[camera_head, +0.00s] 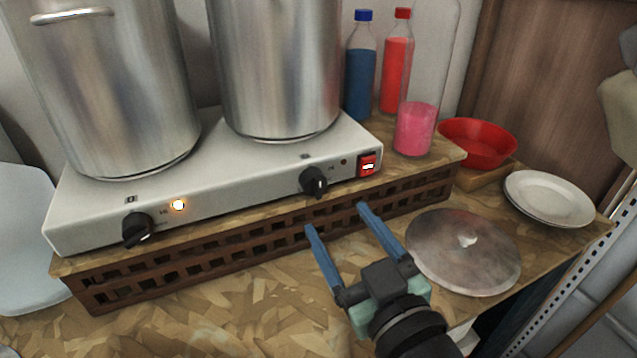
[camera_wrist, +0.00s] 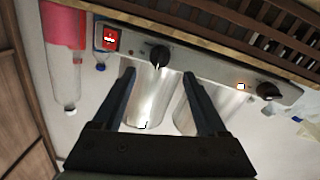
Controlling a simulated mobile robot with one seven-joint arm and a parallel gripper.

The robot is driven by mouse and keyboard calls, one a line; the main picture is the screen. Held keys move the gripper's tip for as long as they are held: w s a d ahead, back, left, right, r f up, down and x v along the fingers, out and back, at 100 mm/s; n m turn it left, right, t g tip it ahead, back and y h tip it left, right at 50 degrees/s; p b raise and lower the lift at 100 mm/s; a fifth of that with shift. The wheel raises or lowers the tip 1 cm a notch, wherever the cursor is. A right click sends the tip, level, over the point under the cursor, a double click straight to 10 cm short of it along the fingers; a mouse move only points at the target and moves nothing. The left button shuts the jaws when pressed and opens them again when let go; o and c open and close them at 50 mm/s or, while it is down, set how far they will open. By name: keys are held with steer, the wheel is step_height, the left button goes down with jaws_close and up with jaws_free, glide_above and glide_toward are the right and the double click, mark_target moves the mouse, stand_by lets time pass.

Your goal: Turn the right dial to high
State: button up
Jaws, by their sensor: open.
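The right dial (camera_head: 313,181) is a black knob on the front of a white two-burner hot plate (camera_head: 245,190), with its small indicator lamp unlit. In the wrist view, where the scene appears upside down, the right dial (camera_wrist: 160,54) shows just beyond and between the fingertips. My gripper (camera_head: 336,219) has two blue fingers spread apart and empty, in front of and below the right dial, apart from it. The fingers also show in the wrist view (camera_wrist: 159,75). The left dial (camera_head: 137,229) is a similar black knob beside a glowing orange lamp (camera_head: 178,205).
Two large metal pots (camera_head: 110,90) (camera_head: 275,70) stand on the hot plate. A red switch (camera_head: 367,165) sits right of the right dial. The hot plate rests on a brown lattice stand (camera_head: 250,232). A round lid (camera_head: 463,265) lies right of my gripper; bottles and a red bowl (camera_head: 480,142) stand farther back.

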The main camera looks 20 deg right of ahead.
mark_target(319, 192)
steer(key=w+p, duration=0.1)
steer(key=w, duration=0.6)
steer(key=shift+w, duration=0.35)
steer(key=shift+c, duration=0.2)
jaws_close()
